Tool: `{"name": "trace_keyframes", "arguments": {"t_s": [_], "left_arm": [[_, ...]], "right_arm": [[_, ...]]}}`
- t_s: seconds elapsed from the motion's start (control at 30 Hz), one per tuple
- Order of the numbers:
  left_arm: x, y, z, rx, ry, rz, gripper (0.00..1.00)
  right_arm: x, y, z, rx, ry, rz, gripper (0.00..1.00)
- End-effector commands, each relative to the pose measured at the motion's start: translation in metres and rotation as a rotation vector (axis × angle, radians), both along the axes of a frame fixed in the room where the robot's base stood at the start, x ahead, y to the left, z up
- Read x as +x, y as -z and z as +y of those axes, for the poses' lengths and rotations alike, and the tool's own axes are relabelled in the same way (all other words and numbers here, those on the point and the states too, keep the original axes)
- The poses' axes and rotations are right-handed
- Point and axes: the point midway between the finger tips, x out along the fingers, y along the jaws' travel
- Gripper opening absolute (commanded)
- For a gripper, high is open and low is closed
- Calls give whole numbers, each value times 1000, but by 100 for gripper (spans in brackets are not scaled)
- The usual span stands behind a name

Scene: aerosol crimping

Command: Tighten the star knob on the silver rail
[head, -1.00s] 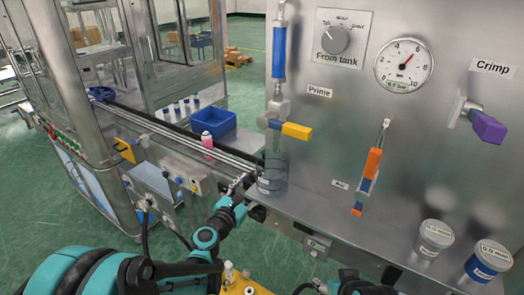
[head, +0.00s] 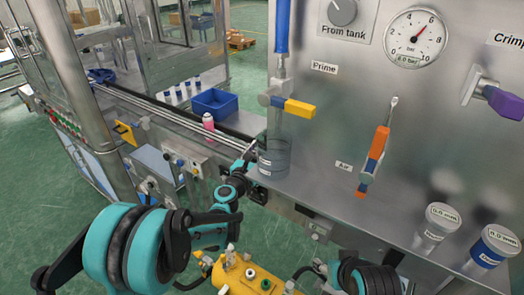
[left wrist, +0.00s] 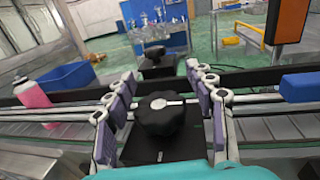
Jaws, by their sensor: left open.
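The black star knob (left wrist: 161,114) sits on a dark block beside the silver rail (left wrist: 255,98) in the left wrist view. My left gripper (left wrist: 162,95) is open, with a purple-padded finger on each side of the knob in the picture. A gap shows on both sides, so the fingers look apart from it. In the head view my left gripper (head: 247,158) is at the near side of the conveyor by the silver rails (head: 165,122). I cannot make out the knob there. My right gripper is not in view.
A clear beaker (head: 274,158) stands close to the right of my left gripper. A pink bottle (head: 208,122) and a blue bin (head: 214,102) are further along the conveyor. The panel with yellow (head: 299,109) and orange (head: 378,143) handles rises on the right.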

Motion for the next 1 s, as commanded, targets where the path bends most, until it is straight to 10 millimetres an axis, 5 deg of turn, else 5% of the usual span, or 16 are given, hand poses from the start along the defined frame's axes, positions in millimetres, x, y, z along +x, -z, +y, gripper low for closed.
{"name": "trace_keyframes", "arguments": {"t_s": [0.07, 0.27, 0.3, 1.0], "left_arm": [[0, 0, 0, 0, 0, 0, 55], [0, 0, 0, 0, 0, 0, 5], [0, 0, 0, 0, 0, 0, 3], [-1, 0, -1, 1, 62, 0, 0]], "right_arm": [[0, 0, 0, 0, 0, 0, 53], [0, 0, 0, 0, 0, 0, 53], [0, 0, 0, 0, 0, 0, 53], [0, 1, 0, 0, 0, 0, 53]]}}
